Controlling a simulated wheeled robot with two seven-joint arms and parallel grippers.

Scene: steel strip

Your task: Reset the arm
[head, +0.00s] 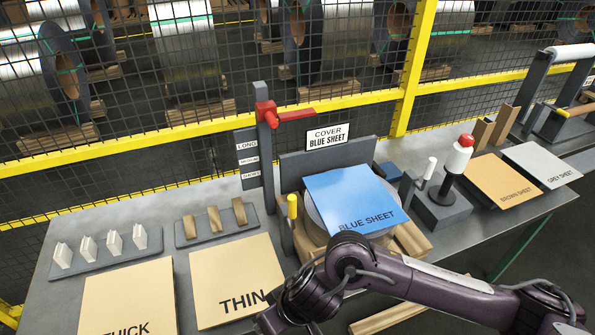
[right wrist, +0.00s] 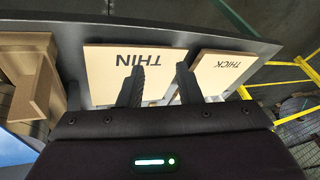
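My right arm (head: 430,284) comes in from the right across the front of the bench and bends down toward the lower left. Its gripper shows in the right wrist view (right wrist: 160,88), fingers apart with nothing between them. The fingers overlap the THIN board (right wrist: 112,63) and the THICK board (right wrist: 219,72) in that view; I cannot tell the height above them. In the head view the fingertips are not clearly visible. My left arm and gripper are not in view.
A blue sheet (head: 346,199) lies on a round stack on the bench, close behind my right arm. A red-handled post (head: 267,120), a red-and-white-topped stand (head: 455,160) and a brown sheet (head: 500,180) stand around it. Yellow-railed mesh fence (head: 150,206) runs behind.

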